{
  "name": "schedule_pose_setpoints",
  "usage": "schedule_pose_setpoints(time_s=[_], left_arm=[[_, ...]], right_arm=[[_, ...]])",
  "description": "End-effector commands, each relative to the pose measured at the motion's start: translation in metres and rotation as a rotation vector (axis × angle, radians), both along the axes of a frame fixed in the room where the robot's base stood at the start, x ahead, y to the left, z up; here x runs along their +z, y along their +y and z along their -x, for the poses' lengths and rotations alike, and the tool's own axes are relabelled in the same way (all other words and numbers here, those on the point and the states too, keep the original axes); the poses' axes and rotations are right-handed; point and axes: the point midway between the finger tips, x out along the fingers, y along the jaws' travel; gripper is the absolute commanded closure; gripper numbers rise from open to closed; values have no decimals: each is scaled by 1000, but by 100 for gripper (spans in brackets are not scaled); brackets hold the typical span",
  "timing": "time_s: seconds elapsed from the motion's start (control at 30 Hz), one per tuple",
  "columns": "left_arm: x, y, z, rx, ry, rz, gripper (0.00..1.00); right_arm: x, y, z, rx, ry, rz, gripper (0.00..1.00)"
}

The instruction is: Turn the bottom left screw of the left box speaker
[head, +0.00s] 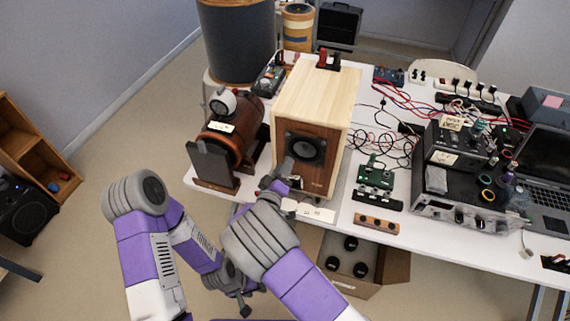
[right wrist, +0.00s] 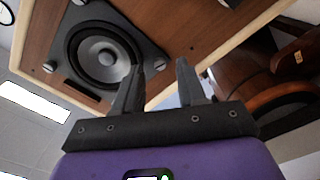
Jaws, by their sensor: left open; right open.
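The box speaker (head: 318,95) has a pale wood top and a brown front with a round black driver (head: 306,148). The driver (right wrist: 103,55) sits on a dark plate in the right wrist view. A silver screw head (right wrist: 160,64) shows at a plate corner, roughly between the fingertips of my right gripper (right wrist: 158,68). I cannot tell whether they touch. The right gripper (head: 277,176) is open at the speaker's lower left front in the head view, partly hiding it. My left gripper (head: 240,298) is open and empty, low in front of the table.
A brown barrel-shaped device (head: 233,130) stands close to the speaker's left. A green circuit board (head: 376,176), wires and electronic equipment (head: 455,150) crowd the table to the right. An open cardboard box (head: 395,268) is under the table edge.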

Motion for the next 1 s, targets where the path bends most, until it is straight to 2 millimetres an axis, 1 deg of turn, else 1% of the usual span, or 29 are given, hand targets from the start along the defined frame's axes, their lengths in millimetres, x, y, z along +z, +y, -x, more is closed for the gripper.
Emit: schedule_pose_setpoints(time_s=[0.03, 0.17, 0.43, 0.47, 0.7, 0.73, 1.0], left_arm=[[-1, 0, 0, -1, -1, 0, 60], [-1, 0, 0, -1, -1, 0, 60], [-1, 0, -1, 0, -2, 0, 60], [-1, 0, -1, 0, -2, 0, 60], [-1, 0, -1, 0, -2, 0, 60], [-1, 0, -1, 0, -2, 0, 60], [-2, 0, -1, 0, -2, 0, 60]], right_arm=[[-1, -3, -6, -2, 0, -1, 60], [0, -5, -14, 1, 0, -1, 60], [0, -5, -16, 1, 1, -1, 60], [0, -5, -16, 1, 1, -1, 61], [0, -5, -16, 1, 1, -1, 98], [0, -5, -16, 1, 1, -1, 100], [0, -5, -16, 1, -2, -11, 100]])
